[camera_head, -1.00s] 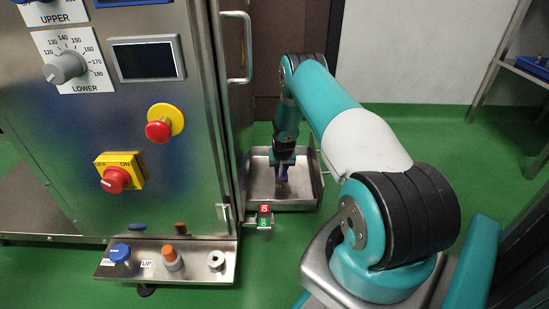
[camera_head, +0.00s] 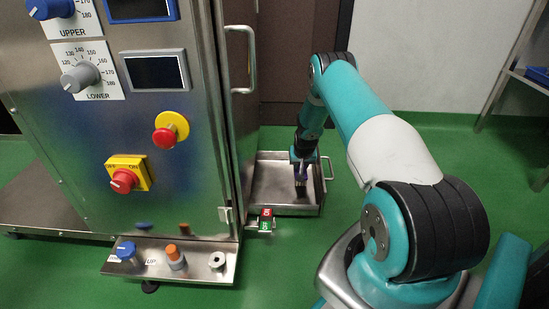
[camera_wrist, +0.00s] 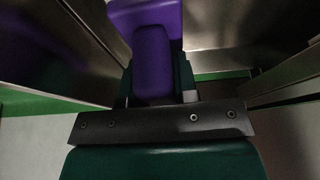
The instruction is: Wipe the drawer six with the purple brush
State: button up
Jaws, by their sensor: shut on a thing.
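The drawer (camera_head: 264,209) is an open, shallow metal tray pulled out low at the right side of the machine, with a handle on its right. I cannot read a number six on it. My gripper (camera_head: 301,160) points down over the drawer. It is shut on the purple brush (camera_head: 301,171), whose lower end is at or just above the drawer floor; contact is unclear. In the wrist view the purple brush (camera_wrist: 152,62) sits between the jaws, and its bristles are hidden. Metal surfaces of the drawer appear around it.
The metal machine (camera_head: 180,90) stands directly left of the drawer, with a door handle (camera_head: 241,60) above. A red and green marker (camera_head: 265,219) sticks out by the drawer's front left. A metal rack (camera_head: 512,75) stands at the right. Green floor is free between.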

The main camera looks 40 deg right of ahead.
jog(key=shift+r+p, duration=1.45)
jog(key=shift+r, duration=0.7)
jog(key=shift+r, duration=0.1)
